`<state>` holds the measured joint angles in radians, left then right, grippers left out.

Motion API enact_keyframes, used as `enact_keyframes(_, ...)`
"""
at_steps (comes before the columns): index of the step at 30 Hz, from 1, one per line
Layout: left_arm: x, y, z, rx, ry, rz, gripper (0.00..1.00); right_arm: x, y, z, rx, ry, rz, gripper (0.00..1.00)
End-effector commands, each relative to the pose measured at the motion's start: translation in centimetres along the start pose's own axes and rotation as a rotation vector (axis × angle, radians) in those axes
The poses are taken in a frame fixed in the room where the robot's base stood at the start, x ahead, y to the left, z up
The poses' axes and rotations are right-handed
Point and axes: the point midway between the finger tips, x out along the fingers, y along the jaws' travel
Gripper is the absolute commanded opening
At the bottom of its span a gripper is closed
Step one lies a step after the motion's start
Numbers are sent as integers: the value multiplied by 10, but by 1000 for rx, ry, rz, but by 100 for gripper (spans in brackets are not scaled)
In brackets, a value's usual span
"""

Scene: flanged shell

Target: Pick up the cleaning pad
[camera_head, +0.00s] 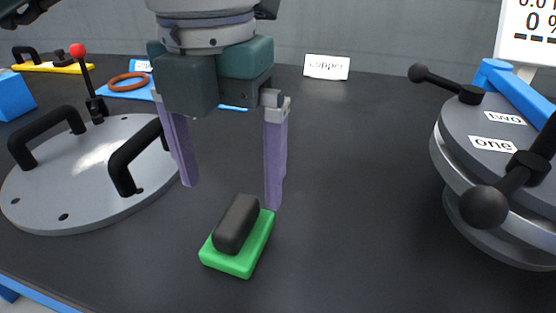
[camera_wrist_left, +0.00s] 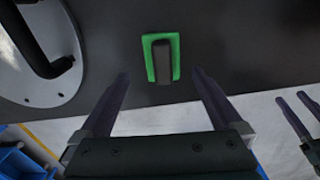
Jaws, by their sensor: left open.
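The cleaning pad (camera_head: 236,239) has a green base and a black handle on top, and lies flat on the dark table near the front. My left gripper (camera_head: 232,196) is open and empty, with its two purple fingers pointing down above and behind the pad. In the left wrist view the pad (camera_wrist_left: 162,60) lies ahead of the gap between the open fingers of the left gripper (camera_wrist_left: 160,82), and the fingers appear apart from it.
A round grey plate (camera_head: 75,205) with black handles lies left of the pad. A flanged grey shell (camera_head: 495,150) with black knobs and labels "one" and "two" stands at the right. A "copper" sign (camera_head: 326,67) and an orange ring (camera_head: 126,82) are behind. The table's middle right is clear.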

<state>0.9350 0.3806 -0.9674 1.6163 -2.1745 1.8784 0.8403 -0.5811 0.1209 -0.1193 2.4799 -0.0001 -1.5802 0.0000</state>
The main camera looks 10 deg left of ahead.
Motion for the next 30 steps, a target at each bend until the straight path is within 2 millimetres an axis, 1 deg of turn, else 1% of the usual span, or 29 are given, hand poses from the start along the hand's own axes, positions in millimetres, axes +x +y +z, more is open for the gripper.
enact_keyframes(1, 10, 0, -1, -1, 6, -1, 100, 2, 0, 0, 1, 1, -1, 50)
enact_keyframes(5, 26, -1, -1, 1, 4, -3, 100, 4, -1, 1, 2, 1, -3, 50)
enact_keyframes(13, 67, -4, 0, 1, 4, -5, 100, 10, -2, 3, 3, 2, -3, 50)
enact_keyframes(16, 74, -4, 0, 3, 2, -5, 100, 10, -2, 3, 3, 2, -3, 50)
enact_keyframes(23, 74, -4, 0, 3, 0, -5, 100, 10, -2, 3, 2, 2, -3, 50)
enact_keyframes(30, 74, -4, 0, 3, 0, -5, 73, 10, -1, 3, 2, 2, -3, 50)
